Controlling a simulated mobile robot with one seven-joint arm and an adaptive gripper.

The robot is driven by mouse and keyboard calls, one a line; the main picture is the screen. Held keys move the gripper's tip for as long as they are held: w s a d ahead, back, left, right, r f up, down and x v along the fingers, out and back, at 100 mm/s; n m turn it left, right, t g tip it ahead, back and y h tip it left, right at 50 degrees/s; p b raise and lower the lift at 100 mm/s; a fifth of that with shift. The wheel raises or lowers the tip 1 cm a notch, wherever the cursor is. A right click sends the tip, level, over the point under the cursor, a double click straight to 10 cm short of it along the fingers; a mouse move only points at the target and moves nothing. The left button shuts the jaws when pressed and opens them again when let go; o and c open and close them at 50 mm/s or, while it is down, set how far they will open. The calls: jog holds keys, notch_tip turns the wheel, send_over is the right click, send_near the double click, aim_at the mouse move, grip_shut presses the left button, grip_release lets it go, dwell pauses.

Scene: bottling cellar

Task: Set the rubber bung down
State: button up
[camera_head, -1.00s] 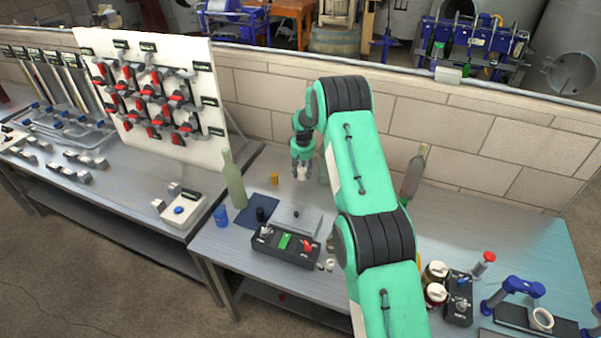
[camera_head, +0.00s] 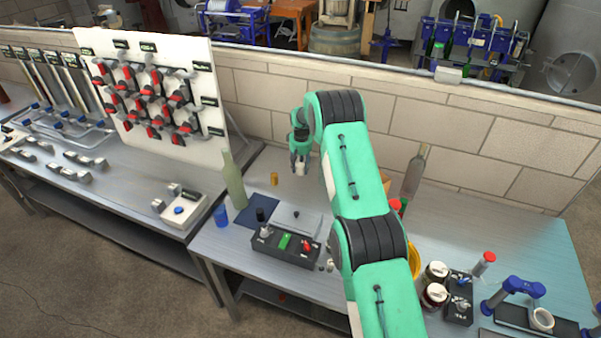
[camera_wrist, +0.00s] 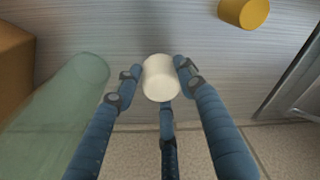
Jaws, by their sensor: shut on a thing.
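The rubber bung (camera_wrist: 160,78) is a whitish, round-topped plug. In the wrist view it sits between the blue-grey fingers of my gripper (camera_wrist: 157,84), which are shut on it. In the head view my gripper (camera_head: 300,170) holds the bung (camera_head: 300,169) low over the back of the metal bench (camera_head: 225,248), near the block wall. I cannot tell whether the bung touches the bench top.
A yellow cork-like cylinder (camera_head: 274,179) stands left of my gripper; it also shows in the wrist view (camera_wrist: 243,12). A green bottle (camera_head: 233,182) stands further left. A pale green glass bottle (camera_wrist: 72,88) and a brown block (camera_wrist: 12,70) lie left in the wrist view.

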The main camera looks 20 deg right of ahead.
aim_at(300, 171)
jog(key=shift+f, duration=1.55)
jog(key=shift+f, duration=0.15)
jog(key=o, duration=1.2)
jog(key=shift+r, duration=0.2)
jog(key=shift+s+a+r, duration=0.1)
jog(key=shift+s+r, duration=0.15)
jog(key=shift+r, duration=1.7)
jog(key=shift+s+a+r, duration=0.1)
jog(key=shift+s+r, duration=0.1)
jog(key=shift+r, duration=1.8)
jog(key=shift+s+r, duration=0.25)
jog(key=shift+r, duration=1.7)
